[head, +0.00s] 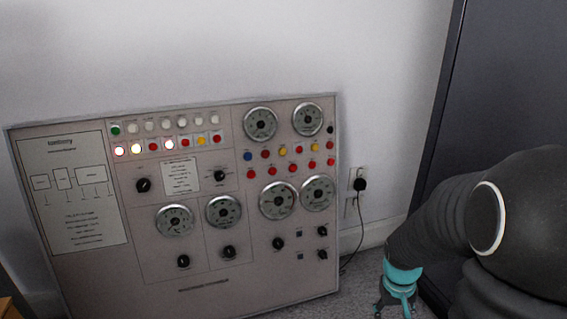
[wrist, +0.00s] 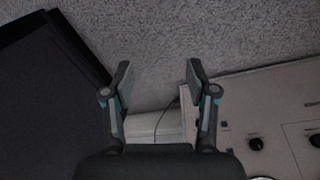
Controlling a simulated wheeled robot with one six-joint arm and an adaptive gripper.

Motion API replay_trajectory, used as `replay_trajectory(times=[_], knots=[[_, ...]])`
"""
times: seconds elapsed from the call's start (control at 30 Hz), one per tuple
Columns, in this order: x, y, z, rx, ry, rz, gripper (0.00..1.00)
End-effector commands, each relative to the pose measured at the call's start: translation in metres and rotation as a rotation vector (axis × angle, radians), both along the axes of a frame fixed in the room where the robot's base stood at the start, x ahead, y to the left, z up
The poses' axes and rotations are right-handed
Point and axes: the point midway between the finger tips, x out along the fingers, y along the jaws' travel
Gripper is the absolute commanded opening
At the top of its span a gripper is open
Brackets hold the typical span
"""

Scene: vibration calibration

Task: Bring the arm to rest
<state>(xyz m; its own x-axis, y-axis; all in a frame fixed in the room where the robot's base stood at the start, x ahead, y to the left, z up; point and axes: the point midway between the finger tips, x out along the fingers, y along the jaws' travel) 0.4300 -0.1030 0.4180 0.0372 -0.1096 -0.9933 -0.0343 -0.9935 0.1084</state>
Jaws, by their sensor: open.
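My gripper (wrist: 159,84) is open in the wrist view, its two fingers apart with nothing between them. Grey carpet shows beyond the fingertips. In the head view my gripper (head: 395,306) is at the lower right, below a teal wrist part, and is partly cut off by the bottom edge. It hangs to the right of the control panel (head: 100,283) and apart from it. The panel is a pale board with round dials, coloured buttons and black knobs, leaning against the wall. Part of the panel (wrist: 262,110) also shows at the right of the wrist view.
A dark cabinet or door (head: 440,130) stands at the right, behind my arm. A wall socket with a black plug (head: 360,184) and a hanging cable is between the panel and it. Open grey carpet (wrist: 200,35) lies below my gripper.

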Motion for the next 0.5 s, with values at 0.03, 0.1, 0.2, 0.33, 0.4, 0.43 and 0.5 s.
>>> replay_trajectory(times=[0.03,0.1,0.2,0.33,0.4,0.43,0.5], knots=[[-0.01,0.007,0.021,0.005,-0.005,-0.013,0.58],[-0.024,0.017,0.042,0.016,-0.004,-0.035,0.58],[-0.044,0.031,0.07,0.033,-0.01,-0.054,0.58],[-0.068,0.047,0.104,0.055,-0.033,-0.068,0.58],[-0.079,0.056,0.122,0.066,-0.056,-0.068,0.58],[-0.084,0.059,0.129,0.071,-0.067,-0.067,0.58],[-0.094,0.067,0.145,0.08,-0.099,-0.06,0.58]])
